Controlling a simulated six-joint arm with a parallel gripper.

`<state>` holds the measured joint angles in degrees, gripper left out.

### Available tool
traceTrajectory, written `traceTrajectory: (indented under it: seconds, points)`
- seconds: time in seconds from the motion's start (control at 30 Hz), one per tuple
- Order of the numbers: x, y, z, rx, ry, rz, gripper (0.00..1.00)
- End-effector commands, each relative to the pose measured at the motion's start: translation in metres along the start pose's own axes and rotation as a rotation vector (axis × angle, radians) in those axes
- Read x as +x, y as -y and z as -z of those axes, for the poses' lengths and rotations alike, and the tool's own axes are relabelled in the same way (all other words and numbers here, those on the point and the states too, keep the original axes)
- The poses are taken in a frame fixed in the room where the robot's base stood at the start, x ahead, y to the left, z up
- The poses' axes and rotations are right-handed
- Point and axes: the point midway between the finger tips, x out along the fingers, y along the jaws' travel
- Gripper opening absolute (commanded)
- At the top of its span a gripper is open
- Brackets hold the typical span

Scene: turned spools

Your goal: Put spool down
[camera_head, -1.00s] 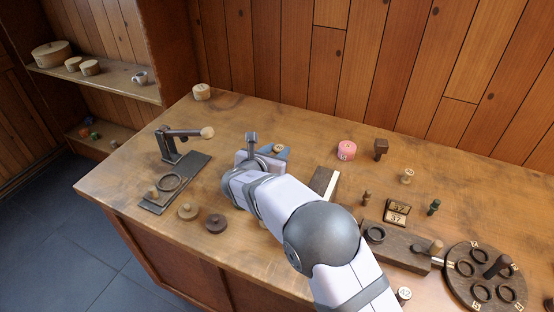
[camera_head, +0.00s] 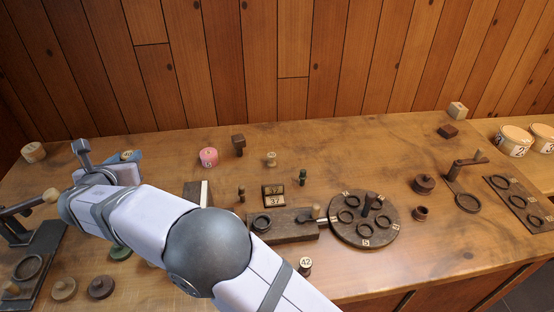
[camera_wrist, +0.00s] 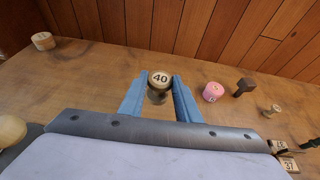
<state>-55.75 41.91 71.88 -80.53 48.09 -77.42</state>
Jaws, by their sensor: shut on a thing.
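A pale wooden spool with a dark-ringed top marked 40 (camera_wrist: 160,79) stands upright between the two blue fingers of my gripper (camera_wrist: 159,92) in the wrist view. The fingers close on it from both sides. In the head view my gripper (camera_head: 125,158) is at the left over the bench, and the spool's top (camera_head: 127,154) shows just past the wrist. Whether the spool's base touches the bench is hidden by the fingers and wrist.
A pink spool (camera_head: 208,157) and a dark square-topped peg (camera_head: 238,145) stand right of my gripper. A number stand (camera_head: 273,195), a slotted block (camera_head: 285,224) and a round ringed plate (camera_head: 364,220) lie further right. Bare bench lies behind the gripper.

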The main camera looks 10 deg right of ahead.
Motion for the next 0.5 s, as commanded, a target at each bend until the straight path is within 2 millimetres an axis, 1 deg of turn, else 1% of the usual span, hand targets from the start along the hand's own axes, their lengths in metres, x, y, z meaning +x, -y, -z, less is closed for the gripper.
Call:
traceTrajectory:
  seconds: [0.13,0.2,0.37,0.47,0.5]
  points:
    - [-0.010,0.000,-0.023,0.003,0.002,-0.001,0.09]
    - [0.003,0.010,-0.025,-0.002,-0.001,-0.003,0.09]
    - [0.030,0.033,-0.036,-0.011,0.001,-0.026,0.09]
    - [0.051,0.056,-0.045,-0.018,0.002,-0.047,0.09]
    - [0.061,0.067,-0.050,-0.022,0.003,-0.056,0.09]
